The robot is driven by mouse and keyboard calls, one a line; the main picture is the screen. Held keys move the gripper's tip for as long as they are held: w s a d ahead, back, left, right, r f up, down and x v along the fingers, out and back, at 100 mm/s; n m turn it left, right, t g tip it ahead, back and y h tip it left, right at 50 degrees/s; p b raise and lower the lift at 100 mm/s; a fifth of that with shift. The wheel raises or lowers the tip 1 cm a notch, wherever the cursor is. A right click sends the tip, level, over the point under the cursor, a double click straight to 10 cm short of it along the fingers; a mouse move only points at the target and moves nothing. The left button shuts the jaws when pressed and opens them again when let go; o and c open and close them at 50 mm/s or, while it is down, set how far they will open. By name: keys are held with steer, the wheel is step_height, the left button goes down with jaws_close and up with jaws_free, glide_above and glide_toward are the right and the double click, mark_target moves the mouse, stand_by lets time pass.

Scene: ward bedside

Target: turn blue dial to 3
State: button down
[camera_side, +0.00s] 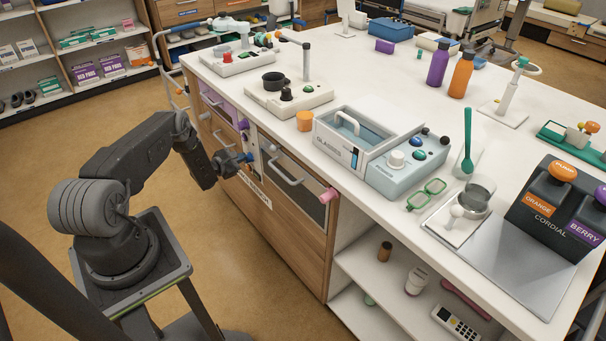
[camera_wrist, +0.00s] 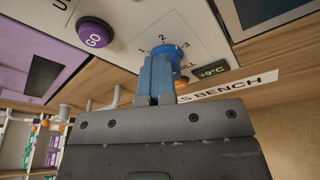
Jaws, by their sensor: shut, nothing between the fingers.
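The blue dial (camera_wrist: 182,53) is on a pale panel on the bench front, with the marks 1, 2 and 3 around its upper side. It also shows in the side view (camera_side: 249,157), at the end of my arm. My gripper (camera_wrist: 161,60) is shut, with its blue fingers together and nothing between them. The fingertips are right in front of the dial and overlap its left part in the wrist view. I cannot tell whether they touch it. The dial's pointer is hidden or too small to read. My gripper also shows in the side view (camera_side: 236,161).
A purple GO button (camera_wrist: 95,36) is left of the dial, and a display (camera_wrist: 211,71) reading +9°C is to its right. Bar handles (camera_side: 284,171) stick out from the bench front nearby. The floor (camera_side: 235,260) before the bench is clear.

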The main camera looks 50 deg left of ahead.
steer(key=shift+w+d+f+h, duration=0.15)
steer(key=shift+d+f, duration=0.1)
steer(key=shift+d, duration=0.2)
steer(key=shift+w+d+f+h, duration=0.15)
steer(key=shift+d+f, duration=0.1)
steer(key=shift+d, duration=0.15)
steer(key=shift+d+r, duration=0.1)
steer(key=shift+w+r, duration=0.15)
steer(key=shift+r, duration=0.3)
steer(key=s, duration=0.6)
steer(key=shift+s, duration=0.1)
